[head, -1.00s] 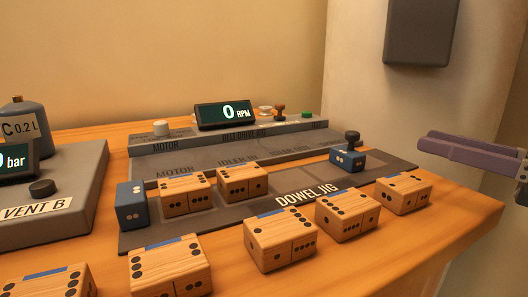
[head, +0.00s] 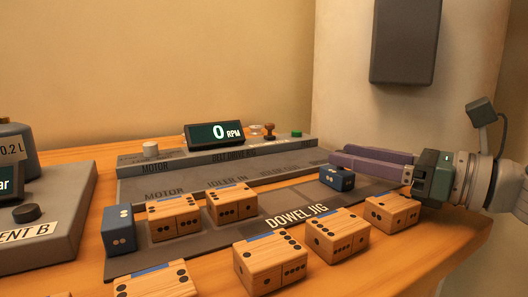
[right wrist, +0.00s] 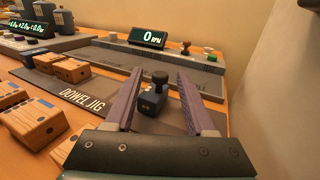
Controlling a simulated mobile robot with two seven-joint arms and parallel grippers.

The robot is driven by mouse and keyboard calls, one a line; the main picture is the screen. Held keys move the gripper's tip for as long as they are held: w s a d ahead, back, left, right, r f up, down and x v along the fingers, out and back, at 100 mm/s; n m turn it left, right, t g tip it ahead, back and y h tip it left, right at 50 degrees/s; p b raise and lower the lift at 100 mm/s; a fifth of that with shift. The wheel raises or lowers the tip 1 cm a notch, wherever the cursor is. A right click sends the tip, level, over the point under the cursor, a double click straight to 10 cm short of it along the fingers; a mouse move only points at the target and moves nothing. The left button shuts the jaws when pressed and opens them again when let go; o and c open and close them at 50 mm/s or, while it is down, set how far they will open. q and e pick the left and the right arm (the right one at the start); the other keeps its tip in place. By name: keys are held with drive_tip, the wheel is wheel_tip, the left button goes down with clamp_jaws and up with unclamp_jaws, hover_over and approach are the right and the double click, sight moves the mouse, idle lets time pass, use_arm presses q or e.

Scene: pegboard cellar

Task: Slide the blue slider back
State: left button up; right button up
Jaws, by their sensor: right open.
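A blue block with white dots (head: 337,178) sits at the right end of the dark dowel jig board (head: 230,236). In the right wrist view the blue block (right wrist: 151,101) shows with a dark round knob (right wrist: 160,77) at its far side; I cannot tell whether they are joined. A second blue block (head: 118,230) stands at the jig's left end. My right gripper (head: 333,158) is open and empty, its purple fingers reaching in from the right, just behind and above the right block. In the wrist view the block and knob appear between the fingers. My left gripper is not in view.
Several wooden dotted blocks (head: 271,262) stand along the jig and front of the bench. Behind is a grey belt-drive panel (head: 215,183) with an RPM display (head: 215,134). A vent unit (head: 45,235) is at left. A dark box (head: 405,40) hangs on the wall.

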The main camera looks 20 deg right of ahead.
clamp_jaws()
idle(0.3)
idle(1.1)
